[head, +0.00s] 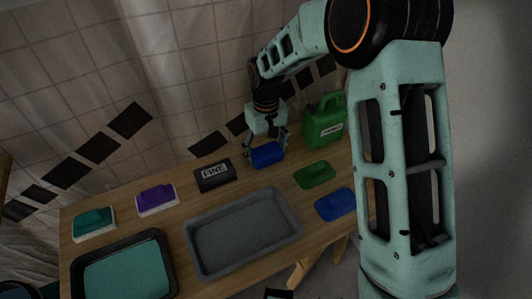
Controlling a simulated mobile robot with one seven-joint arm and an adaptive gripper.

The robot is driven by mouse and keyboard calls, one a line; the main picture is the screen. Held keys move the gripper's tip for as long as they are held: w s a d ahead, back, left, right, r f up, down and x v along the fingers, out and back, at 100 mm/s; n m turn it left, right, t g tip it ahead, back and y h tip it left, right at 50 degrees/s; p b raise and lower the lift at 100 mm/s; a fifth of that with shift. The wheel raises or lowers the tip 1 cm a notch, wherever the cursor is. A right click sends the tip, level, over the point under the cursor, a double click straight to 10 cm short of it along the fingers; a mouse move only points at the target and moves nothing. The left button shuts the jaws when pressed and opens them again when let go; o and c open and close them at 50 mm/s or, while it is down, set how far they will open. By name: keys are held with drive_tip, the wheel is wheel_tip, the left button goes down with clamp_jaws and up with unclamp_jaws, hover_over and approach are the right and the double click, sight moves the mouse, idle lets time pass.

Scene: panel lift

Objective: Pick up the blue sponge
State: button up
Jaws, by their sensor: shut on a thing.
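The blue sponge (267,155) is a dark blue block near the back edge of the wooden table, right of centre in the head view. My gripper (266,148) points down over it, with one finger at each side, shut on it. The fingers partly cover the sponge's ends. I cannot tell whether the sponge touches the table or hangs just above it.
A black labelled box (214,176) stands left of the sponge, a green jug (324,122) to its right. Green (314,175) and blue (335,205) flat pieces lie to the right. Grey tray (290,232), teal-filled black tray (164,246), purple block (157,198) and teal block (94,223) share the table.

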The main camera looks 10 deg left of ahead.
sight(266, 151)
drive_tip(key=shift+r, duration=0.55)
wheel_tip(266, 151, up, 2)
drive_tip(key=shift+r+p, duration=0.25)
drive_tip(key=shift+p, duration=0.1)
drive_tip(key=s+d+r+p, duration=0.1)
drive_tip(key=s+r, duration=0.8)
drive_tip(key=s, duration=0.5)
drive_tip(key=shift+d+r+p, duration=0.2)
drive_tip(key=shift+d+p, duration=0.05)
drive_tip(key=shift+p, duration=0.05)
